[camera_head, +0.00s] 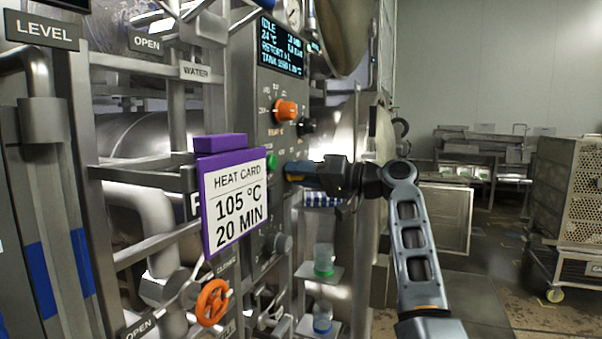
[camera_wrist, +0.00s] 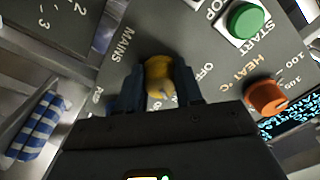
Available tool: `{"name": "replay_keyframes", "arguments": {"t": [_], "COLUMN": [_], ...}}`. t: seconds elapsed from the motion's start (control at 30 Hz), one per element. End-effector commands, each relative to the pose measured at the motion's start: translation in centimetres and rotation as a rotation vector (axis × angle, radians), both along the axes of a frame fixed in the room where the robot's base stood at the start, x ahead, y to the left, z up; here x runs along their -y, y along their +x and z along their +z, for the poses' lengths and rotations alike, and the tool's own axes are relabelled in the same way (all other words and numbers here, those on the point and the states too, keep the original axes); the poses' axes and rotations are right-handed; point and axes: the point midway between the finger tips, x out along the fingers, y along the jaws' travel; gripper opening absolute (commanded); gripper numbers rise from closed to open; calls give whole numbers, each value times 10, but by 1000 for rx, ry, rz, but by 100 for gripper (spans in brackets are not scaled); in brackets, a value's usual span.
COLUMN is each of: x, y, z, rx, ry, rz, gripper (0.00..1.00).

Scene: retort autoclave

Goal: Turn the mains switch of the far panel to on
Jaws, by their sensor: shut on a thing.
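The mains switch (camera_wrist: 160,72) is a yellow knob under the MAINS label on a grey panel (camera_wrist: 225,62) in the wrist view. My gripper (camera_wrist: 160,86) is shut on it, one dark blue finger on each side. The letters OFF show beside the knob in the wrist view; which position it points to I cannot tell. The knob is hidden there by the fingers.
The green START button (camera_wrist: 245,20) and orange heat knob (camera_wrist: 266,95) are close to my gripper. A purple heat card (camera_head: 236,200) reading 105 °C, 20 MIN stands left of it. A blue-striped cloth or roll (camera_wrist: 38,125) is beside the panel.

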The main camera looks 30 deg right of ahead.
Motion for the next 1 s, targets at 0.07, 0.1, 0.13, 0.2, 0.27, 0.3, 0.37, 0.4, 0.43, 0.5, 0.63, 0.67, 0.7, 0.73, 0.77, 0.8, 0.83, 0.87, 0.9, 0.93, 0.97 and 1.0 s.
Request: {"name": "replay_keyframes", "arguments": {"t": [0.07, 0.1, 0.13, 0.2, 0.27, 0.3, 0.37, 0.4, 0.43, 0.5, 0.63, 0.67, 0.7, 0.73, 0.77, 0.8, 0.83, 0.87, 0.9, 0.93, 0.97, 1.0], "x": [0, 0, 0, -1, -1, -1, -1, -1, -1, -1, 0, 0, 0, 0, 0, 0, 0, 0, 1, 2, 3, 6], "y": [-1, -1, -1, -1, -1, -1, -1, -1, -1, 0, 0, 0, 0, 0, 0, 0, 0, -1, -1, -3, -4, -8], "z": [-7, -7, -7, -7, -7, -7, -7, -7, -7, -6, -4, -4, -3, -3, -3, -3, -2, -2, -2, -3, -3, -3], "rx": [-14, -14, -14, -14, -14, -14, -14, -14, -13, -12, -8, -8, -8, -7, -6, -6, -6, -5, -5, -4, -4, -3], "ry": [2, 2, 2, 2, 2, 2, 2, 2, 1, 1, 2, 2, 2, 1, 2, 2, 2, 2, 2, 2, 2, 3], "rz": [4, 4, 4, 4, 4, 4, 5, 4, 4, 3, 3, 2, 2, 2, 1, 2, 2, 1, 1, 1, 0, -1], "gripper": [5, 5, 5, 5, 5, 5, 5, 38, 41, 48, 60, 60, 60, 60, 60, 60, 60, 60, 60, 60, 60, 60]}}
